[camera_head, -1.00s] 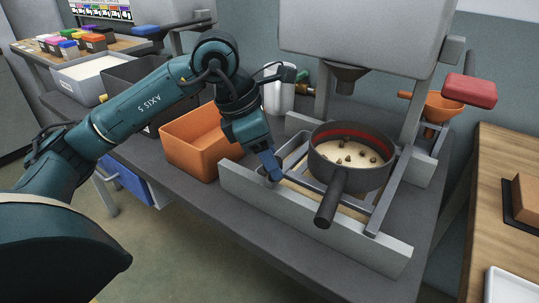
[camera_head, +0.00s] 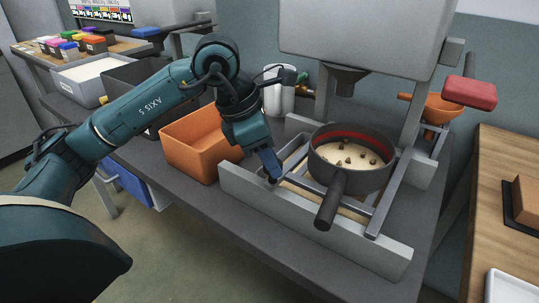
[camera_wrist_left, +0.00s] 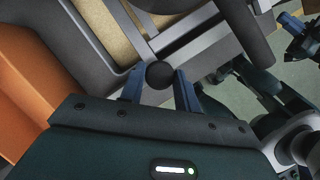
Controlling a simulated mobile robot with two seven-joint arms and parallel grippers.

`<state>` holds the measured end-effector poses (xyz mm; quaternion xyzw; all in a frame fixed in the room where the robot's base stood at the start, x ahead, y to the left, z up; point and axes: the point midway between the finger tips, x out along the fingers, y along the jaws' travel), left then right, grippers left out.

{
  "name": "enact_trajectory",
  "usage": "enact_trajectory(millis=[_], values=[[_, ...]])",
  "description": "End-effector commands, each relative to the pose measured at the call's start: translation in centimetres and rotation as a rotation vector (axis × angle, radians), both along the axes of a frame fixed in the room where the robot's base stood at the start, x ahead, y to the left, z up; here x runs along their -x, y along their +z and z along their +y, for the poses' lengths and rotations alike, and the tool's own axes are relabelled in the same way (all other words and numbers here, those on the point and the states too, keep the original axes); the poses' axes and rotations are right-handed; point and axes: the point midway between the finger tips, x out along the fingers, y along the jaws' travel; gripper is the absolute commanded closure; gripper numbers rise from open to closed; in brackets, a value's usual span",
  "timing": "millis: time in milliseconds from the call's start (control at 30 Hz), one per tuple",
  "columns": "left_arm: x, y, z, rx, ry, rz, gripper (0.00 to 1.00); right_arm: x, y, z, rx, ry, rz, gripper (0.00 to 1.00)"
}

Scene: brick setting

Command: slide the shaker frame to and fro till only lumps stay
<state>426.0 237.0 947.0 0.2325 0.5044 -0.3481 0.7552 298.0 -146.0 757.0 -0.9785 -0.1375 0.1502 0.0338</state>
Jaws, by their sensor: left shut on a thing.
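The shaker frame (camera_head: 380,208) is a grey metal frame lying between two pale rails on the bench. A round dark sieve pan (camera_head: 322,166) with a red inner band and a thick black handle sits on it. Pale powder with several brown lumps (camera_head: 347,161) lies in the pan. My left gripper (camera_head: 272,180) is at the frame's left end. The left wrist view shows its blue fingers shut on the frame's dark round knob (camera_wrist_left: 160,75). Blue and dark gripper-like parts, probably my right gripper (camera_wrist_left: 300,35), show at that view's right edge; their opening is unclear.
A pale front rail (camera_head: 310,222) borders the frame. An orange bin (camera_head: 190,150) stands close left of my left gripper. A grey hopper (camera_head: 365,35) with a spout hangs above the pan. A red-padded lever (camera_head: 469,92) and orange funnel (camera_head: 441,108) are at right.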

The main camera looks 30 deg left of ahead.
Motion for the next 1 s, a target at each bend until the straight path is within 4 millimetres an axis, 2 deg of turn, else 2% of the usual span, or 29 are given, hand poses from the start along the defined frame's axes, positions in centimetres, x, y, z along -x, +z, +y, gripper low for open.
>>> enact_trajectory(millis=[167, 400, 500, 833, 867, 1000], values=[[0.0, -0.1, 0.4, -0.001, 0.002, 0.001, 1.0, 0.0, -0.2, 0.0, 0.0, 0.0, 0.001, 1.0], [-0.5, -0.3, 5.0, -0.003, 0.009, 0.001, 1.0, -0.1, -1.1, -0.1, 0.021, 0.005, -0.019, 1.0], [-0.5, -0.2, 6.2, -0.001, 0.004, 0.0, 1.0, 0.0, -1.1, 0.0, 0.032, 0.014, -0.018, 1.0], [-0.6, 0.0, 6.5, 0.001, 0.001, 0.0, 1.0, 0.0, -1.0, 0.2, 0.037, 0.026, -0.02, 1.0], [-0.6, 0.0, 6.5, 0.001, 0.001, 0.0, 0.67, 0.0, -1.0, 0.2, 0.037, 0.026, -0.02, 1.0], [-0.6, 0.0, 6.5, 0.0, 0.001, 0.0, 0.55, -0.1, -1.0, 0.2, 0.036, 0.026, -0.02, 1.0]])
